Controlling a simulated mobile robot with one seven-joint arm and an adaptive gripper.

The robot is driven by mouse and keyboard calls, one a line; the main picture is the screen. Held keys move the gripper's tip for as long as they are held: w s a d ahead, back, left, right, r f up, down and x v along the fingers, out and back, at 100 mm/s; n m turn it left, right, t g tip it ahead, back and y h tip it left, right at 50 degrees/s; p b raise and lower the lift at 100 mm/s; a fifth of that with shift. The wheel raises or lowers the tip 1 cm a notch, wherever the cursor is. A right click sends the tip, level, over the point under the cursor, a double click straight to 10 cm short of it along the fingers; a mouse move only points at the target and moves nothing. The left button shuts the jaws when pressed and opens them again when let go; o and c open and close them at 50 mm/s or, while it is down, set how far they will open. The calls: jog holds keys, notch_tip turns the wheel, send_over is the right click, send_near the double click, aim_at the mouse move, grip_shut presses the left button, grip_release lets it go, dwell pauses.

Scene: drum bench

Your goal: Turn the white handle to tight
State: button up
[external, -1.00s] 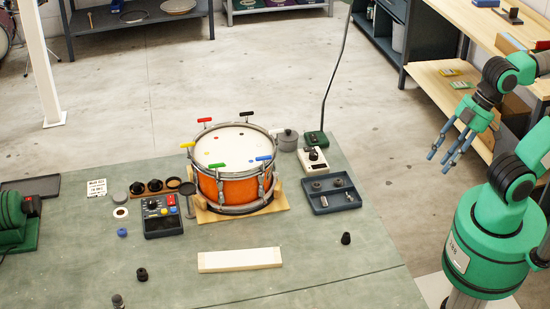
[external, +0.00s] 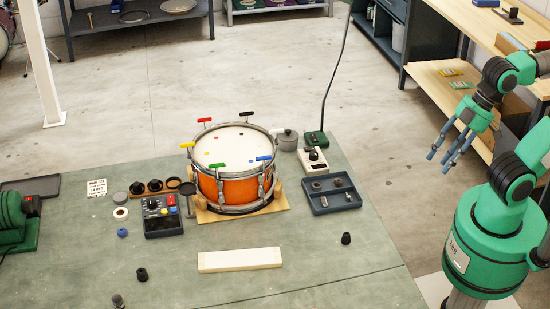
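An orange snare drum (external: 232,188) with a white head stands in a wooden cradle on the green bench. Coloured handles sit around its rim: red (external: 204,120), black (external: 246,114), yellow (external: 187,144), green (external: 217,165) and blue (external: 263,158). A small pale handle, which looks like the white one, shows at the right rim (external: 277,131); its turn position is too small to tell. My gripper (external: 444,159) hangs in the air right of the bench, far from the drum. Its blue fingers are spread apart and empty.
Right of the drum are a white box with a dial (external: 313,160) and a blue parts tray (external: 332,195). A control box (external: 162,216) stands at left. A pale wooden block (external: 240,260) lies in front. Wooden shelves (external: 455,95) stand behind my arm.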

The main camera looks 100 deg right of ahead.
jog(key=shift+c, duration=0.6)
jog(key=shift+w+r, duration=0.1)
jog(key=shift+r, duration=0.05)
jog(key=w+d+r+g+p, duration=0.1)
jog(key=w+d+r+p, duration=0.4)
jog(key=w, duration=0.3)
jog(key=w+d+r+g+p, duration=0.15)
jog(key=w+d+p, duration=0.25)
jog(key=w+d, duration=0.4)
jog(key=w+d+r+g+p, duration=0.1)
jog(key=w+d+r+p, duration=0.35)
jog(key=w, duration=0.45)
jog(key=w+d+f+p, duration=0.3)
jog(key=d+f+p, duration=0.1)
jog(key=d, duration=0.4)
jog(key=w+d+f+g+p, duration=0.1)
jog(key=w+d+f+p, duration=0.3)
jog(key=d, duration=0.5)
jog(key=w+d+f+g+p, duration=0.1)
jog(key=w+d+f+p, duration=0.2)
jog(key=d, duration=0.6)
jog(key=shift+w+d+f+p, duration=0.25)
jog(key=shift+w+f+p, duration=0.15)
jog(key=shift+f, duration=0.45)
jog(key=shift+f, duration=0.1)
